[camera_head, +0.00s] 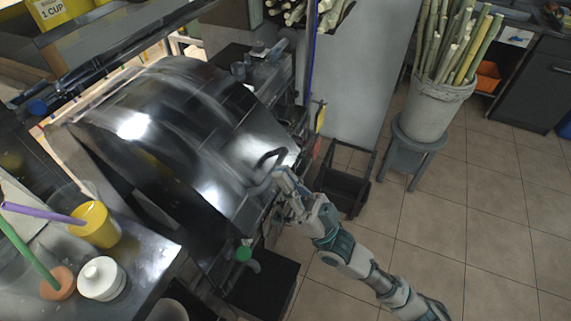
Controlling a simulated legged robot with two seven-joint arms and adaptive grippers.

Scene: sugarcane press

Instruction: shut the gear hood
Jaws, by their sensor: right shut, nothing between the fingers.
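The gear hood (185,125) is a large, shiny, dark metal cover with a curved top in the left half of the view. A black curved handle (268,157) stands on its right side. My right gripper (279,181) is shut and empty, close beside the hood's lower right side and just below the handle. I cannot tell whether it touches the hood or handle. From this angle I cannot tell how far the hood is open. The gears are hidden. My left gripper is not in view.
A yellow cup (96,226) and a white jar (101,279) stand on the counter at lower left. A bucket of sugarcane (430,108) stands on a grey stool (415,150) at upper right. The tiled floor (480,220) at right is clear.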

